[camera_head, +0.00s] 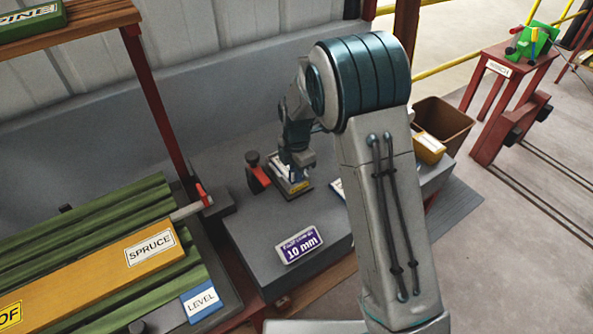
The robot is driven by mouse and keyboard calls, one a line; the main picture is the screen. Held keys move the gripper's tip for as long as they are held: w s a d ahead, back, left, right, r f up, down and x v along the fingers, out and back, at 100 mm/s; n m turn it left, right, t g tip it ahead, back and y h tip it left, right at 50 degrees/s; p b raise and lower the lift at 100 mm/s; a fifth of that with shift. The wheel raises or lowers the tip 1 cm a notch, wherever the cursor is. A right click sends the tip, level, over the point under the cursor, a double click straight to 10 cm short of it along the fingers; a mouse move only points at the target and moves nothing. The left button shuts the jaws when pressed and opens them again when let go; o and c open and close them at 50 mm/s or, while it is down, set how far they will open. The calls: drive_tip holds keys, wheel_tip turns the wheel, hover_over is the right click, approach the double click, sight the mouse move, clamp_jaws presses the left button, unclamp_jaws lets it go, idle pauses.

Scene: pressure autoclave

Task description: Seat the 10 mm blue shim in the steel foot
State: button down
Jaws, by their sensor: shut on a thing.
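My gripper (298,168) points down in the middle of the picture, over the steel foot (304,193) on the grey bench. It is shut on a small blue and white piece, which looks like the blue shim (297,184). The shim is at or just above the foot; I cannot tell whether it touches or is seated. The gripper and wrist hide part of the foot and most of the shim.
A red and black handle (257,175) stands just left of the foot. Another labelled piece (338,188) lies to the right, partly behind my arm. A yellow block (428,148) and a brown bin (443,119) are farther right. Spruce board (150,255) and LEVEL plate (203,301) lie left.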

drive_tip(key=shift+f, duration=0.2)
drive_tip(key=c, duration=1.5)
unclamp_jaws()
drive_tip(key=shift+r, duration=0.15)
wheel_tip(320, 180, up, 12)
drive_tip(key=s+d+r+m+t, duration=0.1)
drive_tip(key=s+d+r+m, duration=0.6)
drive_tip(key=s+d+m, duration=0.3)
drive_tip(key=s+d+m+t, duration=0.1)
drive_tip(key=s+d+m, duration=0.2)
drive_tip(key=s+m, duration=0.4)
drive_tip(key=s+d+f+m+t, duration=0.1)
drive_tip(key=s+d+m, duration=0.1)
drive_tip(key=s+m, duration=0.6)
drive_tip(key=shift+s+d+f, duration=0.15)
drive_tip(key=shift+s+d, duration=0.05)
drive_tip(key=shift+d, duration=0.2)
